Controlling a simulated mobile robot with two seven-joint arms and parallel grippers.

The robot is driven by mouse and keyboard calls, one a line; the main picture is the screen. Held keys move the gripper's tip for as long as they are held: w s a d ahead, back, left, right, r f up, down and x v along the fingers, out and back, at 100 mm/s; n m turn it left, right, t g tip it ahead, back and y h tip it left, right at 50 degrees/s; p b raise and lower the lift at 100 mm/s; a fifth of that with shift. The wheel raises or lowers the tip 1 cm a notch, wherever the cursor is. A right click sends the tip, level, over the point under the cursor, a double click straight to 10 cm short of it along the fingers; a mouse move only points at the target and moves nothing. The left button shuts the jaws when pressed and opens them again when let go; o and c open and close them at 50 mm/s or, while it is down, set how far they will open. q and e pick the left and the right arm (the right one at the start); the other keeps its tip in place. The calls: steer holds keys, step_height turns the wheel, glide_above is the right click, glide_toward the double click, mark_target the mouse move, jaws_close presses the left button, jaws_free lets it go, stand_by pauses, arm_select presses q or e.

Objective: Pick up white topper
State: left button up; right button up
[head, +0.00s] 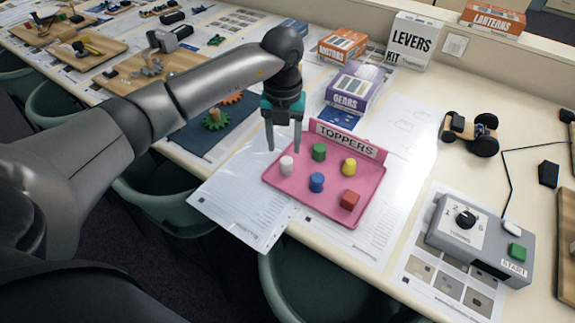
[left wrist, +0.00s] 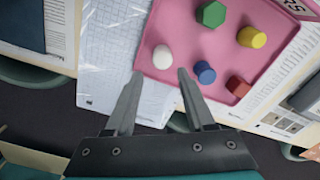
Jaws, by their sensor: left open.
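The white topper (head: 287,165) stands at the left side of the pink toppers tray (head: 327,215). It also shows in the left wrist view (left wrist: 162,57), just beyond the fingertips and between their lines. My left gripper (head: 284,149) is open and empty, with its fingers pointing down above the white topper. A gap remains between the fingertips (left wrist: 160,75) and the topper in the wrist view. The tray also holds a green topper (head: 319,152), a yellow topper (head: 349,167), a blue topper (head: 316,182) and a red topper (head: 349,200). My right gripper is not in view.
The TOPPERS sign (head: 346,140) rises along the tray's back edge. A purple gears box (head: 353,88) stands behind. A grey control box (head: 480,240) and a small wheeled car (head: 470,132) are to the right. Paper sheets (head: 240,195) lie around the tray near the table's front edge.

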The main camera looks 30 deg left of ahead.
mark_target(286, 161)
arm_select(q)
steer(key=f, duration=0.7)
steer(key=shift+w+d+f, duration=0.15)
steer(key=shift+w+f, duration=0.05)
jaws_close()
